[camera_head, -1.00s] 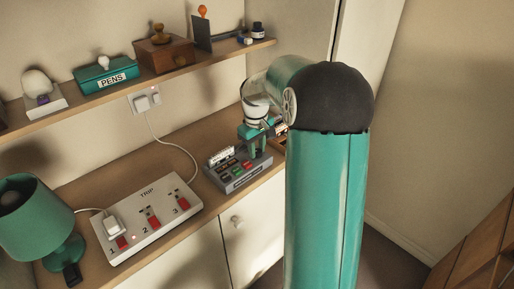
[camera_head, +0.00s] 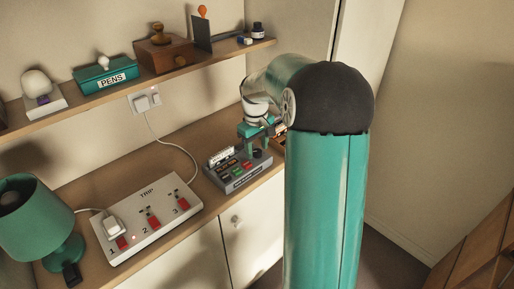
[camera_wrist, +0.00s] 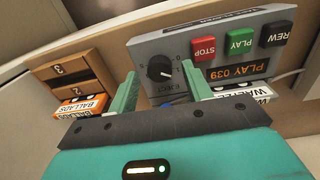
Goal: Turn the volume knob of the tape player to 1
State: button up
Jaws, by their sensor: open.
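The tape player (camera_wrist: 222,43) is a grey box with STOP, PLAY and REW buttons and an orange "PLAY 039" display. Its black round volume knob (camera_wrist: 160,69) has a white pointer mark toward the right in the wrist view; the small scale figures beside it are hard to read. My gripper (camera_wrist: 159,74) is open, its two teal fingers on either side of the knob in that view, with no clear contact. In the head view the tape player (camera_head: 235,178) sits on the desk, my gripper (camera_head: 255,143) at its back right end.
A shelf (camera_head: 130,92) with several objects runs above.

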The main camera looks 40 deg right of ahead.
aim_at(255, 152)
notch_tip(255, 152, up, 13)
jog(key=shift+a, duration=0.25)
jog(key=shift+s+a+r, duration=0.1)
dwell(0.4)
jog(key=s+a+r+t+h, duration=0.1)
jog(key=s+a+r, duration=0.1)
jog(key=s+a, duration=0.45)
jog(key=s+a+r+t, duration=0.2)
jog(key=s+a, duration=0.1)
jog(key=a, duration=0.6)
jog(key=s+a+f+t, duration=0.1)
jog(key=s+a, duration=0.1)
jog(key=s, duration=0.2)
jog(key=s+a+f+m+y, duration=0.1)
jog(key=s+a+f, duration=0.1)
jog(key=s+a, duration=0.1)
jog(key=s+a+f+t, duration=0.1)
jog(key=s+a, duration=0.2)
jog(key=s, duration=0.2)
jog(key=shift+s+f+t, duration=0.3)
jog(key=shift+s, duration=0.05)
jog(key=c, duration=0.3)
